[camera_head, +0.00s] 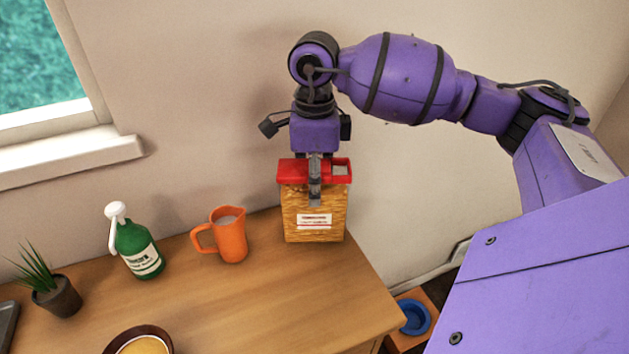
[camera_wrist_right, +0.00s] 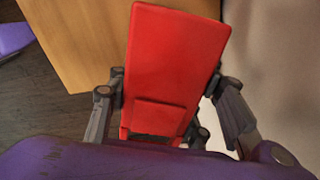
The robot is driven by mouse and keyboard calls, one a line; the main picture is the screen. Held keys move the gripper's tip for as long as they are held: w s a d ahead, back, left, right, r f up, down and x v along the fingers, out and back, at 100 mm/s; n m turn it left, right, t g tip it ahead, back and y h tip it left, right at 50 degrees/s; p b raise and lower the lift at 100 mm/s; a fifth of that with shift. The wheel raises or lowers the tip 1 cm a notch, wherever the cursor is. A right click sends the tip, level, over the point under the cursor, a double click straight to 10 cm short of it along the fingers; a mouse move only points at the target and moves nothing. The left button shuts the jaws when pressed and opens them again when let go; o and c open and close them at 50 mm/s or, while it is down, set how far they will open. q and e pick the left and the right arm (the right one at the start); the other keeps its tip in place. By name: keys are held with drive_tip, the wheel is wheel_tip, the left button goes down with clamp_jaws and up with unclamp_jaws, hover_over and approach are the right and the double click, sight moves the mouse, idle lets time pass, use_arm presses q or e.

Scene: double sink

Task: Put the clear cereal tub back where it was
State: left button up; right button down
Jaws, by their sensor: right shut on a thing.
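The clear cereal tub (camera_head: 314,222) has a red lid and is filled with brown cereal, with a white label on its front. It is upright at the back right of the wooden counter, near the wall; I cannot tell whether its base touches the counter. My right gripper (camera_head: 314,185) points down from above and is shut on the tub near its lid. In the right wrist view, the red lid (camera_wrist_right: 175,75) lies between the fingers of my right gripper (camera_wrist_right: 165,115). My left gripper is not in view.
An orange pitcher (camera_head: 231,236) stands just left of the tub. Further left are a green bottle (camera_head: 138,250) with a white top and a potted plant (camera_head: 58,297). A bowl (camera_head: 140,343) is at the front. The counter (camera_head: 285,305) is clear before the tub. A blue dish (camera_head: 414,317) sits lower right.

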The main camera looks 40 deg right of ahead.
drive_tip(key=shift+f, duration=0.1)
drive_tip(key=c, duration=0.9)
unclamp_jaws()
wheel_tip(320, 180, up, 12)
drive_tip(key=shift+r, duration=0.15)
